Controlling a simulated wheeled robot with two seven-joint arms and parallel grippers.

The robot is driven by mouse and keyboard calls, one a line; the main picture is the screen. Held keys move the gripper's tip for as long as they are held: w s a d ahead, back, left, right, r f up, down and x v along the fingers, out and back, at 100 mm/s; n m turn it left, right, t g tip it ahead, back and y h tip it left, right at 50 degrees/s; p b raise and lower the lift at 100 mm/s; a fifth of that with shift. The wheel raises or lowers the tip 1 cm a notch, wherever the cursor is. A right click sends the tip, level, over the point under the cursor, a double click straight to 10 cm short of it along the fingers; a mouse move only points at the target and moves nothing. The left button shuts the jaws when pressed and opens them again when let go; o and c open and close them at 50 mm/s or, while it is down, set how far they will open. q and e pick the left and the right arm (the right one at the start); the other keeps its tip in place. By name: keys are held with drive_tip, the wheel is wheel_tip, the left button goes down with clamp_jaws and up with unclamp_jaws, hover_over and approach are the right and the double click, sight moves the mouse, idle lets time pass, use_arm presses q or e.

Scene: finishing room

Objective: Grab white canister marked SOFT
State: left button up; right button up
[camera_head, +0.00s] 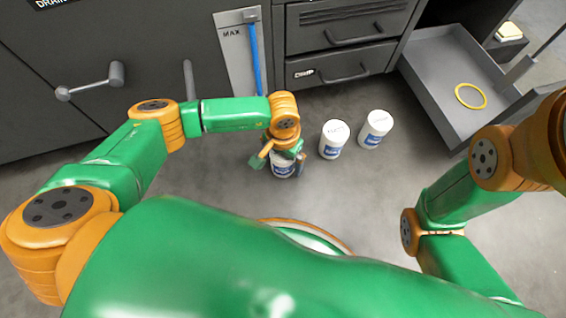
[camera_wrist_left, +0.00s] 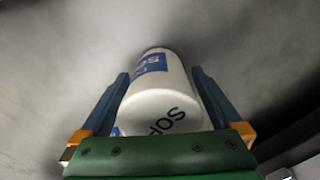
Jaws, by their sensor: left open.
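A white canister with a blue label (camera_wrist_left: 162,103) stands between the two blue fingers of my left gripper (camera_wrist_left: 160,78) in the left wrist view. The black letters "SOF" show on its lid, with the rest cut off by the gripper body. The fingers are open, one on each side of it, with no clear grip. In the head view this canister (camera_head: 283,170) is on the grey floor, partly hidden under my left gripper (camera_head: 279,163). My right arm shows at the right of the head view, but its gripper does not.
Two similar white canisters (camera_head: 334,139) (camera_head: 376,129) stand close to the right, their lid lettering too small to read. An open grey drawer (camera_head: 440,75) holding a yellow ring (camera_head: 470,96) is farther right. Dark cabinets (camera_head: 345,30) line the back.

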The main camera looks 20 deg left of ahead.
use_arm(q)
drive_tip(key=shift+r, duration=0.1)
drive_tip(key=shift+c, duration=0.2)
drive_tip(key=c, duration=1.5)
drive_tip(key=shift+c, duration=0.2)
drive_tip(key=shift+r+p, duration=0.1)
drive_tip(key=shift+p, duration=0.2)
